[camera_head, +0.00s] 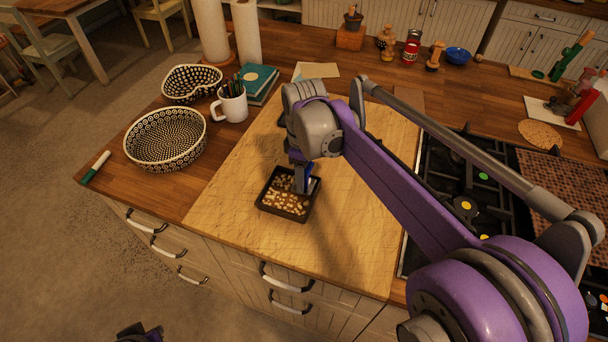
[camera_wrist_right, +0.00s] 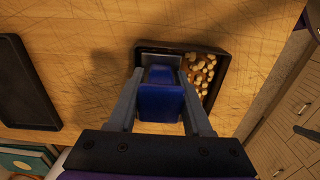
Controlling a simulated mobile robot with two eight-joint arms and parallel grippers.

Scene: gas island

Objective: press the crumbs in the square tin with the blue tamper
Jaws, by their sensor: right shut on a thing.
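The square tin (camera_head: 284,212) is black and sits on the wooden board near its front left edge, with pale crumbs (camera_head: 287,199) spread over its bottom. My right gripper (camera_head: 302,182) points down over the tin's back right part. In the right wrist view, its two fingers (camera_wrist_right: 161,100) are shut on the blue tamper (camera_wrist_right: 160,103). The tamper's lower end is at or inside the tin (camera_wrist_right: 224,90), over the side away from the visible crumbs (camera_wrist_right: 198,72). I cannot tell whether it touches them. The gripper hides part of the tin.
Two patterned bowls (camera_head: 166,139) (camera_head: 191,83), a white mug of pens (camera_head: 232,103) and teal books (camera_head: 259,80) stand left of the board (camera_head: 335,235). A dark flat tray (camera_wrist_right: 25,85) lies on it in the wrist view. The stove (camera_head: 458,180) is right. The board's front is clear.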

